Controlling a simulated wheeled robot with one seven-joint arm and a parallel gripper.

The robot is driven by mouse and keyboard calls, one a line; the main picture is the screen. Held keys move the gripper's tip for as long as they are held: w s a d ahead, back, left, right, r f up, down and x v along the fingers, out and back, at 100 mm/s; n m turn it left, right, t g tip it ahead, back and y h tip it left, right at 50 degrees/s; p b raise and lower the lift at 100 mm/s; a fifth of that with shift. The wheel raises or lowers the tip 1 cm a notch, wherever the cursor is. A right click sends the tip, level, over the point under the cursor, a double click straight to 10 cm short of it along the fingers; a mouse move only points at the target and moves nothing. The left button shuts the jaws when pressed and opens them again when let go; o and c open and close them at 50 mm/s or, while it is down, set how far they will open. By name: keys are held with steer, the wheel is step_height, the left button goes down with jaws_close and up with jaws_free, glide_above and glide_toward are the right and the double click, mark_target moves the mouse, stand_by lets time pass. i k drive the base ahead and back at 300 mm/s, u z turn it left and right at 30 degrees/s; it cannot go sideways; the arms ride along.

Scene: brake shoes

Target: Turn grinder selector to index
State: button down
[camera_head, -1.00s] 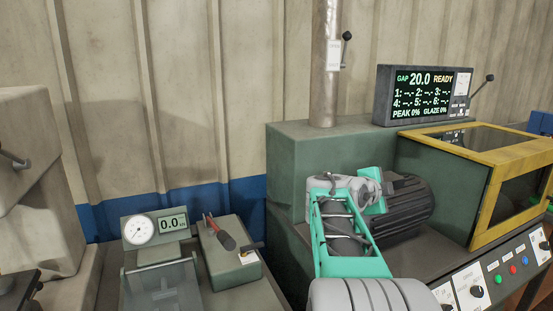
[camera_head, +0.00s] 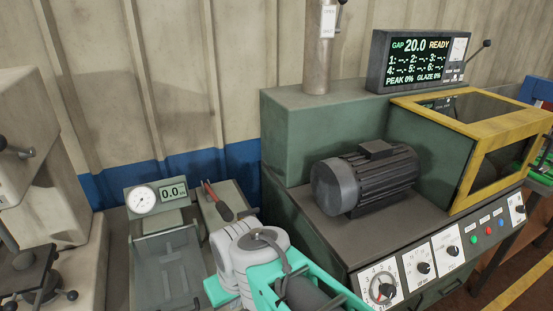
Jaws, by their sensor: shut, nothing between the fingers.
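The green grinder (camera_head: 320,125) stands at the right, with a dark motor (camera_head: 365,180) on its bed. Its sloped front panel carries several rotary knobs: a large one on a numbered dial (camera_head: 386,290) at the lower left, two on white plates (camera_head: 423,267) (camera_head: 452,250) beside it, and one at the far right (camera_head: 519,209). The labels are too small to read, so I cannot tell which knob is the selector or its setting. My arm's grey joint and teal link fill the bottom centre. My gripper is not in view.
The display (camera_head: 420,60) reads GAP 20.0 READY. A yellow-framed guard (camera_head: 480,135) covers the grinder's right part. Coloured buttons (camera_head: 488,230) sit between the knobs. A gauge stand (camera_head: 160,195) and a box with a red-handled lever (camera_head: 222,205) stand to the left.

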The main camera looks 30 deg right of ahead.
mark_target(453, 251)
steer(key=k, duration=0.5)
steer(key=z, duration=2.25)
steer(key=k, duration=0.15)
steer(key=u, duration=2.7)
steer(key=k, duration=0.55)
steer(key=z, duration=1.5)
steer(key=i, duration=0.5)
steer(key=u, duration=0.05)
